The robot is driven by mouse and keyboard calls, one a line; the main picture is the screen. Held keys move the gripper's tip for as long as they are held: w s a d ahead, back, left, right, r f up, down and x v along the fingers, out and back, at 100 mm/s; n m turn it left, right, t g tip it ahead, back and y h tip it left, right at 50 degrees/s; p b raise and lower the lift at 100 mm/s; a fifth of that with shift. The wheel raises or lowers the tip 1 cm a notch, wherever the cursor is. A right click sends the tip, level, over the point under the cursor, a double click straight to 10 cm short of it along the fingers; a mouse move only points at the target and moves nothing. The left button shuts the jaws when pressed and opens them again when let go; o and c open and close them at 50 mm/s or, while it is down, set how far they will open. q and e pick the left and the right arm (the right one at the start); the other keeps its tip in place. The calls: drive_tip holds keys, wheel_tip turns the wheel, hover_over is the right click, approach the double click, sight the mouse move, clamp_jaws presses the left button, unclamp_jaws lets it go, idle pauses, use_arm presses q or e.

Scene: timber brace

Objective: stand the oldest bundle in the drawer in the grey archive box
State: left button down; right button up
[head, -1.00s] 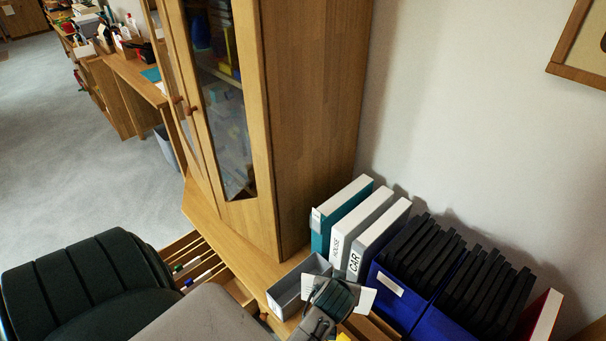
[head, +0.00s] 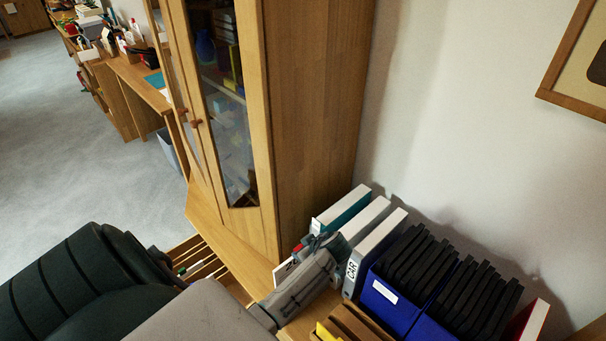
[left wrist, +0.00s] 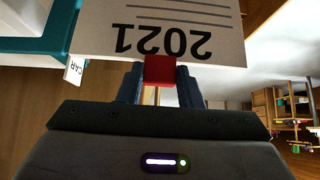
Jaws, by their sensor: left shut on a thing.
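My left gripper (left wrist: 158,85) is shut on a red clip (left wrist: 159,70) at the edge of a white paper bundle (left wrist: 180,35). The bundle reads 2021, upside down in the left wrist view. In the head view, the left gripper (head: 312,246) is in front of the binders, above the cabinet ledge, and a white sheet edge (head: 284,271) shows below it. The grey archive box cannot be made out now; my arm covers the place where it stood. The open drawer (head: 193,249) is at the lower left, partly hidden by my body. My right gripper is out of view.
A teal binder (head: 345,207) and two white-and-grey ones, one marked CAR (head: 352,271), stand by the wall. Blue holders (head: 383,291) with black folders are to their right. The tall glass-door cabinet (head: 318,130) rises behind. Open floor (head: 80,130) lies left.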

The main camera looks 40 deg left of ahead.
use_arm(q)
wheel_tip(320, 180, down, 5)
drive_tip(key=b, duration=0.3)
drive_tip(key=shift+r, duration=0.1)
idle(0.3)
idle(0.5)
drive_tip(key=shift+r, duration=0.1)
idle(0.6)
